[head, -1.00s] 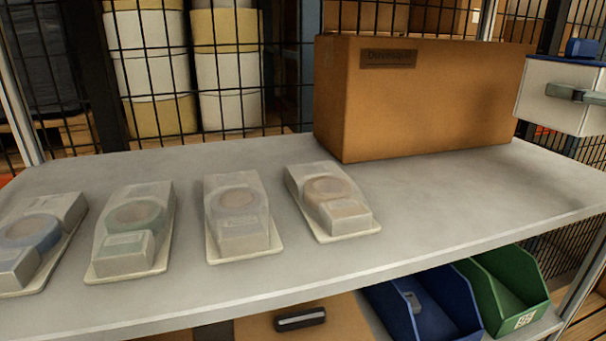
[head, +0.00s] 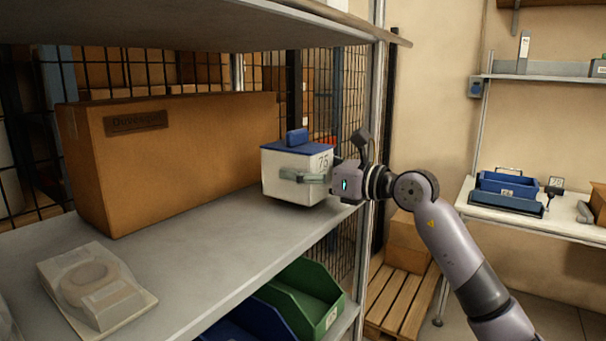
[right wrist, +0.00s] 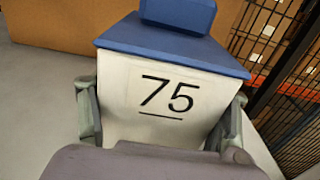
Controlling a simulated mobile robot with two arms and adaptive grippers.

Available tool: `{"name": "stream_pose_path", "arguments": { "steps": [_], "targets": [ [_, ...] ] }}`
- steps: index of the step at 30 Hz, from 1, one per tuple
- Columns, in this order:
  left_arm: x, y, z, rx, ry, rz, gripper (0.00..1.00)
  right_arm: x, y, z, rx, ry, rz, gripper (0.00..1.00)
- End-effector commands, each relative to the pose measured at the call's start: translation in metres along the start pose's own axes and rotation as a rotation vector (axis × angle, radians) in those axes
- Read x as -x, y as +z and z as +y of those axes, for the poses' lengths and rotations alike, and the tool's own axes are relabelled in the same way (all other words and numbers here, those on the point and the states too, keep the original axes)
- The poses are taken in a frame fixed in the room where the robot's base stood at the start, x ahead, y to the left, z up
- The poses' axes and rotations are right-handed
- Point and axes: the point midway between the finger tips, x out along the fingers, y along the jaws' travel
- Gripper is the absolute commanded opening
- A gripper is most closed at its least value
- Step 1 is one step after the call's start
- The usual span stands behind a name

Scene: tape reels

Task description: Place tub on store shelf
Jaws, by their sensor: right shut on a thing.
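A white tub (head: 291,178) with a blue lid and blue knob is at the right end of the grey store shelf (head: 190,260), beside a large cardboard box. My right gripper (head: 312,178) is shut on it, its fingers on the tub's sides. In the right wrist view the tub (right wrist: 165,95) shows the number 75 on its face, with a finger on each side. The tub looks upright. I cannot tell whether its base touches the shelf. My left gripper is not in view.
The cardboard box (head: 180,150) stands left of the tub. A packaged reel (head: 95,285) lies on the shelf's front left. An upper shelf (head: 200,22) hangs above, and a metal post (head: 374,150) stands close right of the tub. Green bin (head: 305,300) sits below.

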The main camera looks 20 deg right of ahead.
Motion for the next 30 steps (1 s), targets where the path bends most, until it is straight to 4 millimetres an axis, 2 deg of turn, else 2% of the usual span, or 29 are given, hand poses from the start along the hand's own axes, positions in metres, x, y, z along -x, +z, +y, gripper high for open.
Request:
{"name": "stream_pose_path", "arguments": {
  "steps": [4, 16, 17, 25, 30],
  "targets": [
    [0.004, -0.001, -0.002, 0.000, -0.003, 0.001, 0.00, 0.000, -0.013, 0.000, 0.000, 0.000, -0.002, 0.41],
    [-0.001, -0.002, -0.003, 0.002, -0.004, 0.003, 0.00, 0.000, -0.020, 0.000, 0.000, 0.000, -0.002, 0.41],
    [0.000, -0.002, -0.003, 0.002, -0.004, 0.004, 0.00, 0.000, -0.019, 0.000, 0.000, 0.001, -0.001, 0.72],
    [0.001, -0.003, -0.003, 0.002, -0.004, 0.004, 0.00, 0.000, -0.019, 0.000, 0.000, 0.000, 0.000, 0.90],
    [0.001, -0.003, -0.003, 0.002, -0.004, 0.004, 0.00, 0.000, -0.018, 0.000, 0.000, 0.000, 0.000, 0.91]
  ]
}}
